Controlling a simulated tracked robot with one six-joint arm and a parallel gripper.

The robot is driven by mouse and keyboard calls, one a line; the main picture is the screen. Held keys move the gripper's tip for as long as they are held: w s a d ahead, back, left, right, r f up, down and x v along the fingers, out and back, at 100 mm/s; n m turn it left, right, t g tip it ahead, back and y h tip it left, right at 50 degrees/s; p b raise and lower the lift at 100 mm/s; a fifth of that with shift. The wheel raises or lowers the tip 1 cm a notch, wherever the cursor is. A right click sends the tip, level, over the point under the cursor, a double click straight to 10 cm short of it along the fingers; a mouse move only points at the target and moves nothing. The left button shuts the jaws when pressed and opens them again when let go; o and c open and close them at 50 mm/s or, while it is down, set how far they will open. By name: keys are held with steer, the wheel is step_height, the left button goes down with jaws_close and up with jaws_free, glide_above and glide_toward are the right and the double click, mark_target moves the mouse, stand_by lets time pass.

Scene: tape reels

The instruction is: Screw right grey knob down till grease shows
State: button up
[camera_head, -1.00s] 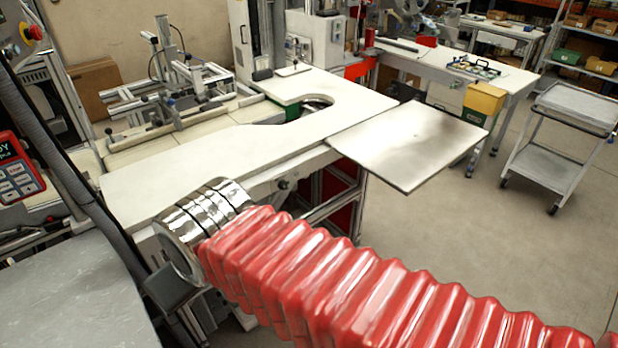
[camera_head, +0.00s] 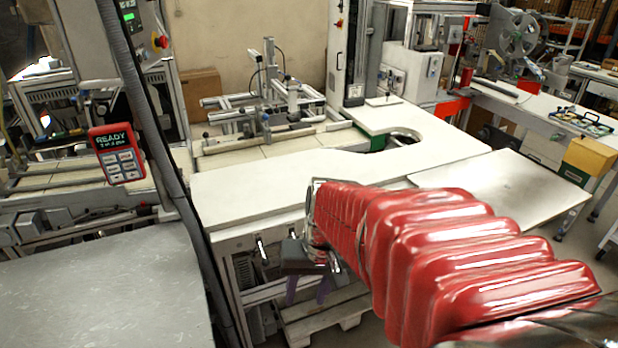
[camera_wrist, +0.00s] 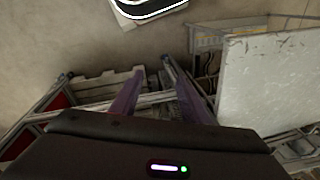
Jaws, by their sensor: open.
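My gripper (camera_head: 309,288) hangs below the end of my red-sleeved arm, in front of the white worktable (camera_head: 260,200). Its two purple fingers point down and stand apart, with nothing between them. In the wrist view my gripper (camera_wrist: 158,92) is open above the floor, with a frame and slatted parts beyond the fingertips. I cannot make out a grey knob or any grease for certain in either view. My red sleeve hides part of the worktable's front and right side.
A red handheld panel (camera_head: 117,155) reading READY hangs at the left, beside a dark hose. A grey tabletop (camera_head: 100,290) fills the lower left. A bare metal plate (camera_head: 505,190) extends from the worktable's right. A yellow bin (camera_head: 590,160) stands farther right.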

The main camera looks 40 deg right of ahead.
steer(key=w+d+f+m+t+y, duration=0.35)
steer(key=d+f, duration=0.45)
steer(key=d, duration=0.3)
steer(key=w+d+f+m+t+y, duration=0.2)
steer(key=w+d+f+t, duration=0.25)
steer(key=d+f, duration=0.45)
steer(key=d+n+t+h, duration=0.3)
steer(key=d+t+h, duration=0.1)
steer(key=d, duration=0.8)
steer(key=s+d+n+t+h, duration=0.1)
steer(key=d+n+t+h, duration=0.2)
steer(key=d, duration=1)
steer(key=t+h, duration=0.1)
steer(key=h, duration=0.2)
steer(key=shift+s+r+h, duration=0.3)
steer(key=shift+r+h, duration=0.05)
steer(key=shift+n, duration=0.25)
steer(key=x, duration=1.3)
steer(key=shift+w, duration=0.4)
